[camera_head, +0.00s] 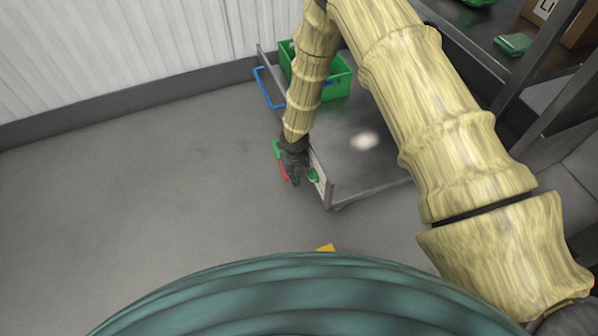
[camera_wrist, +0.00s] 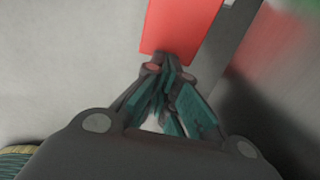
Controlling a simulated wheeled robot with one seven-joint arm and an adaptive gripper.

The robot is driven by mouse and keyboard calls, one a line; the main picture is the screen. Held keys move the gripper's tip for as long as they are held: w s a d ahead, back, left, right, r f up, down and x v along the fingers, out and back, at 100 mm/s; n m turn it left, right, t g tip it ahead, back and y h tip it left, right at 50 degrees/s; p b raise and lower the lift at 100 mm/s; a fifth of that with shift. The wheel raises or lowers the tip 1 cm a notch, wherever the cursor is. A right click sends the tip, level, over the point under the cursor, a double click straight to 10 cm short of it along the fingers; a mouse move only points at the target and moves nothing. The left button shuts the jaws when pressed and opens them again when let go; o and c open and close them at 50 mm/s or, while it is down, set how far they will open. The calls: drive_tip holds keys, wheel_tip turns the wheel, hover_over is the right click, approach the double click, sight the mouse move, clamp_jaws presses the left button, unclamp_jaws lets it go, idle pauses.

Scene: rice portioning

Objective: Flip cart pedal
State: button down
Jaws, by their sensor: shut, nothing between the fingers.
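The cart (camera_head: 370,165) is a low grey metal platform on the floor, right of my gripper. Small pedals sit at its near left corner: a red one (camera_head: 283,170) and green ones (camera_head: 314,176) beside it. In the wrist view the red pedal (camera_wrist: 180,25) is a flat red plate just ahead of the fingertips. My gripper (camera_head: 293,176) points down at the cart's left edge, beside the red pedal. In the wrist view my gripper (camera_wrist: 165,85) is shut with nothing between its fingers. Its tips are at the red plate's near edge; I cannot tell whether they touch.
A green crate (camera_head: 335,85) stands on the cart's far end, near a blue handle (camera_head: 268,88). A white corrugated wall (camera_head: 120,60) runs behind. A dark shelf (camera_head: 490,45) is at the upper right. The floor (camera_head: 150,190) to the left is clear.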

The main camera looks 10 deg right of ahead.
drive_tip(key=shift+s+f, duration=0.15)
drive_tip(key=shift+f, duration=0.15)
wheel_tip(320, 180, up, 14)
drive_tip(key=s+p, duration=0.2)
drive_tip(key=p, duration=0.6)
drive_tip(key=shift+s+d+p, duration=0.3)
drive_tip(key=shift+r, duration=0.1)
idle(0.3)
